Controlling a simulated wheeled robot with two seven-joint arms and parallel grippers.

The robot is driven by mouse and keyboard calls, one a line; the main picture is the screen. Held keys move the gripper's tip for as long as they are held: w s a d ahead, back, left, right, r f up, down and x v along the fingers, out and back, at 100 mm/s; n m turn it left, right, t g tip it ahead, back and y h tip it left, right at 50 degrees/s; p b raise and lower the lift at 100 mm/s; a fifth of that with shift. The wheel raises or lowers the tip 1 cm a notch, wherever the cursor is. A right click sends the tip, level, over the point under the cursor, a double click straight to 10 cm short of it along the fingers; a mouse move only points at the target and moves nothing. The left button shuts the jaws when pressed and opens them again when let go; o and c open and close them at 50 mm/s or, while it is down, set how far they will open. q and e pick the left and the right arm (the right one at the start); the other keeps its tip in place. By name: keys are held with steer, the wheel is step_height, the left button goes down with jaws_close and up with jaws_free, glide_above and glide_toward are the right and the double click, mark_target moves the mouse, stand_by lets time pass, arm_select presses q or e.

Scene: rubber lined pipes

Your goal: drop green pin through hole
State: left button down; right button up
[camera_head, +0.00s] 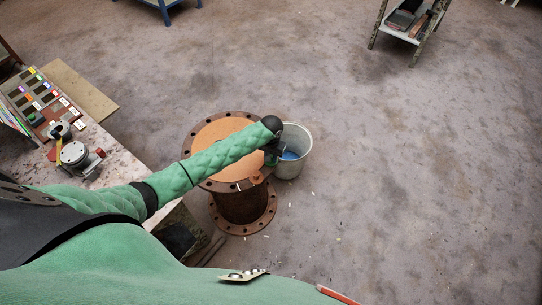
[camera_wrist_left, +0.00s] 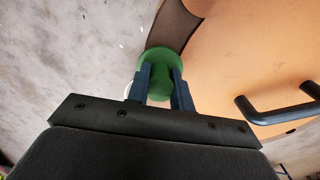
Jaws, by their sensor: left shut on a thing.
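A rusty pipe (camera_head: 242,206) stands upright on the floor, with bolt holes around its top flange (camera_head: 203,183). An orange disc (camera_head: 220,131) lies on its top; in the left wrist view the disc (camera_wrist_left: 240,60) has a black handle. My left gripper (camera_head: 272,158) is over the right edge of the flange, beside the bucket. In the left wrist view its fingers (camera_wrist_left: 161,80) are shut on the green pin (camera_wrist_left: 160,60), near the edge of the disc. The pin's lower end and the hole under it are hidden. My right gripper is not in view.
A grey bucket (camera_head: 302,163) with something blue inside stands right of the pipe. A cluttered workbench (camera_head: 117,157) is at the left. A shelf (camera_head: 410,28) stands at the top right. Small pale bits lie on the floor by the pipe. The floor at the right is clear.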

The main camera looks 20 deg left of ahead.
arm_select(q)
steer(key=shift+f, duration=0.15)
steer(key=c, duration=1.1)
jaws_free()
steer(key=shift+c, duration=0.2)
steer(key=shift+r, duration=0.2)
step_height(320, 180, up, 7)
steer(key=shift+f+b, duration=0.2)
steer(key=shift+b, duration=1.05)
steer(key=shift+r, duration=0.4)
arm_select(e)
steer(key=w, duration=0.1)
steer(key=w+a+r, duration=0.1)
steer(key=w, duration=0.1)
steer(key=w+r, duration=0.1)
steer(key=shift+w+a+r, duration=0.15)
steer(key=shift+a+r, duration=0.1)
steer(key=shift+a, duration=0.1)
